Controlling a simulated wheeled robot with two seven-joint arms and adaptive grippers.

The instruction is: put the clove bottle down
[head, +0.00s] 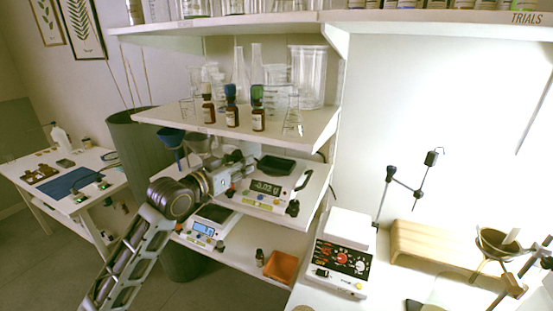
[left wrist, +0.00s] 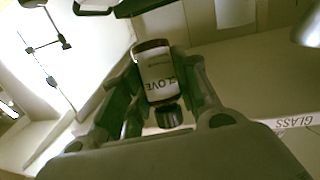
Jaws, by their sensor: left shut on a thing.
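The clove bottle (left wrist: 158,73) is between the fingers of my left gripper (left wrist: 161,82) in the left wrist view. It is a small brown bottle with a black cap and a white label reading CLOVE. The cap points down in that view, where the GLASS shelf lettering is also upside down. In the head view my left gripper (head: 238,167) is by the balance shelf, below the glassware shelf; the clove bottle cannot be made out there. My right gripper is not in view.
Three brown bottles, with dark (head: 208,110), blue (head: 232,117) and green (head: 258,121) tops, stand along the glassware shelf (head: 312,132). A balance (head: 268,187) is close to my left gripper. An orange tray (head: 281,267) and small bottle (head: 259,257) are on the shelf below.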

